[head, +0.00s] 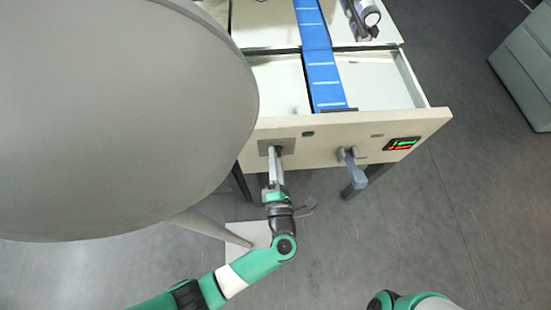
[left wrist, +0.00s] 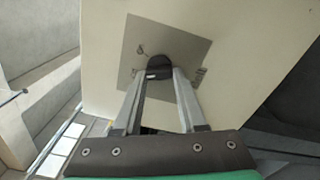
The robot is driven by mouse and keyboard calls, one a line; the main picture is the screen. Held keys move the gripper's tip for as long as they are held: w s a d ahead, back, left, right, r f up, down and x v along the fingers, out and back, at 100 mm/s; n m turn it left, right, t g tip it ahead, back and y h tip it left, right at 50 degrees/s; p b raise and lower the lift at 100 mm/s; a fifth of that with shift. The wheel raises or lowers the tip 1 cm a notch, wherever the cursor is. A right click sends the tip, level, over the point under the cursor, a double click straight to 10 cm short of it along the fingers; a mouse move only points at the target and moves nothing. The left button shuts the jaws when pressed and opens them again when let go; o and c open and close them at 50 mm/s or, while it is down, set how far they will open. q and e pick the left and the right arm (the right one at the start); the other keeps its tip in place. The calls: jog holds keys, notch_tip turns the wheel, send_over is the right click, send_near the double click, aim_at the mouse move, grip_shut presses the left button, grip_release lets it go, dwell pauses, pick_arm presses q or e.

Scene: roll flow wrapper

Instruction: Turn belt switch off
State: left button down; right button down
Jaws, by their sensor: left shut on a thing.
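The belt switch is a black knob (left wrist: 159,66) on a grey square plate (left wrist: 190,48) in the machine's front panel. In the left wrist view the knob sits between the two fingertips. My left gripper (head: 274,150) reaches up to the same plate in the head view and is shut on the knob, covering most of it. Small markings flank the knob on the plate, too small to read. My right gripper does not show; only a piece of my right arm is at the bottom of the head view.
The cream front panel (head: 331,140) also carries a grey-blue lever handle (head: 354,170), a red and green display (head: 402,143) and a small green button (head: 308,134). A blue belt (head: 322,75) runs behind it. A big grey rounded shape (head: 110,110) fills the left.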

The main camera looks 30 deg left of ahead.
pick_arm(q)
jog(key=shift+n, duration=0.8)
jog(key=shift+c, duration=2.4)
grip_release()
